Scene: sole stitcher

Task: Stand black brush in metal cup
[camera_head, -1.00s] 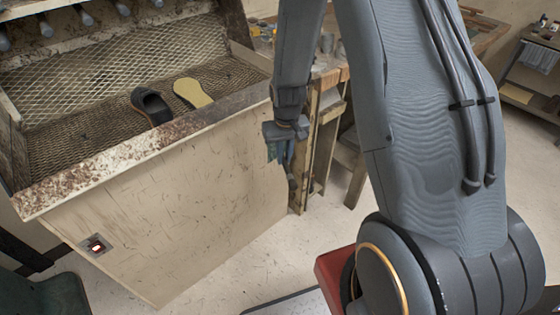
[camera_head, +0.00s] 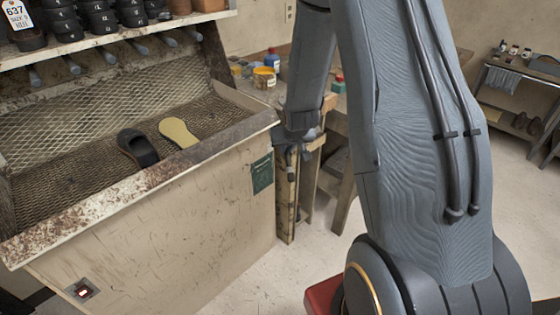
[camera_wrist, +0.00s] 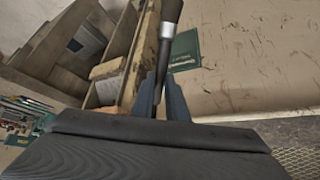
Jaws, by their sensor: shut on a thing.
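My gripper (camera_wrist: 165,103) is in the lower middle of the wrist view, its two dark fingers shut on the black brush (camera_wrist: 171,12). The brush is slim, with a dark end at the top, a silver metal band below it and a dark part running down between the fingers. In the head view my gripper (camera_head: 292,153) hangs beside the right end of the large bin, in front of the wooden workbench; the brush is too small to make out there. I cannot pick out the metal cup in either current view; my arm hides part of the bench.
The mesh-floored bin (camera_head: 200,250) holds a black shoe (camera_head: 138,148) and a tan sole (camera_head: 179,133). A shelf stands far right. Open floor lies right of the bin.

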